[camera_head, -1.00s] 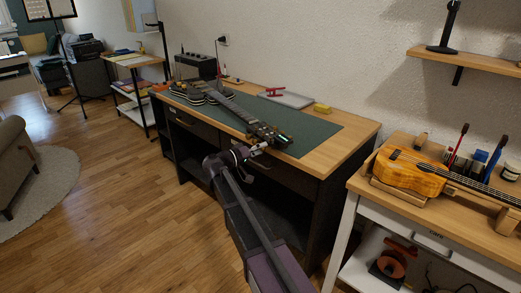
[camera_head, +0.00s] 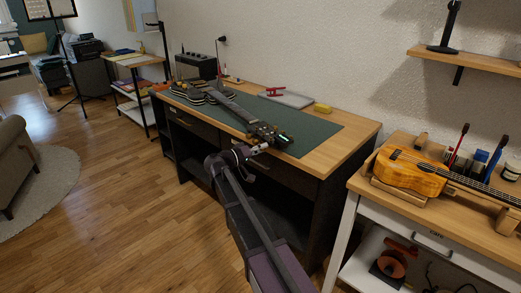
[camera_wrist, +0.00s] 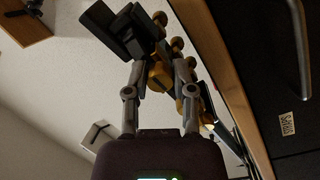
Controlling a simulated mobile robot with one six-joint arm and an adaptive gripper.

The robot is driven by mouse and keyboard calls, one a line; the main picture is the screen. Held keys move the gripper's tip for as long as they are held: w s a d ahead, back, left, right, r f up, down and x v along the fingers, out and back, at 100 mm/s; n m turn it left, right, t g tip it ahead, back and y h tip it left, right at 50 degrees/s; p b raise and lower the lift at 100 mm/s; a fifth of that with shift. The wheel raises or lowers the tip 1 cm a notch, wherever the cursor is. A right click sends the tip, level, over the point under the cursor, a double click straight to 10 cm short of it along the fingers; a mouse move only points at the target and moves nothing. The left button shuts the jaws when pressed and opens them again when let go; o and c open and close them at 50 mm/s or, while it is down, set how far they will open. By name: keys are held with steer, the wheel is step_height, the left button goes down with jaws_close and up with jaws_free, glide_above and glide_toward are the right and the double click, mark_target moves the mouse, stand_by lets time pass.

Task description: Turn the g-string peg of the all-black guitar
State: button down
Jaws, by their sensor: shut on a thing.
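The black guitar (camera_head: 226,104) lies on the green mat on the dark workbench, its headstock (camera_head: 270,134) at the mat's front edge. My gripper (camera_head: 261,147) is at the near side of the headstock. In the wrist view, several gold pegs line the headstock's edge. My gripper (camera_wrist: 159,72) has its two grey fingers on either side of one gold peg (camera_wrist: 158,76) and is shut on it. I cannot tell from the picture which string this peg belongs to. The fingers partly hide the peg and the headstock behind.
The workbench's wooden edge (camera_wrist: 228,70) runs close to the right of my gripper in the wrist view. A grey tray (camera_head: 291,100) and a yellow block (camera_head: 322,108) lie behind the guitar. A wooden ukulele (camera_head: 410,172) rests on the right table. The floor at left is open.

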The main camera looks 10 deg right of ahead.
steer(key=shift+d+n, duration=0.1)
steer(key=shift+n, duration=0.2)
steer(key=n, duration=0.3)
steer(key=shift+n, duration=2)
steer(key=shift+c, duration=2.2)
jaws_free()
steer(key=v, duration=1.2)
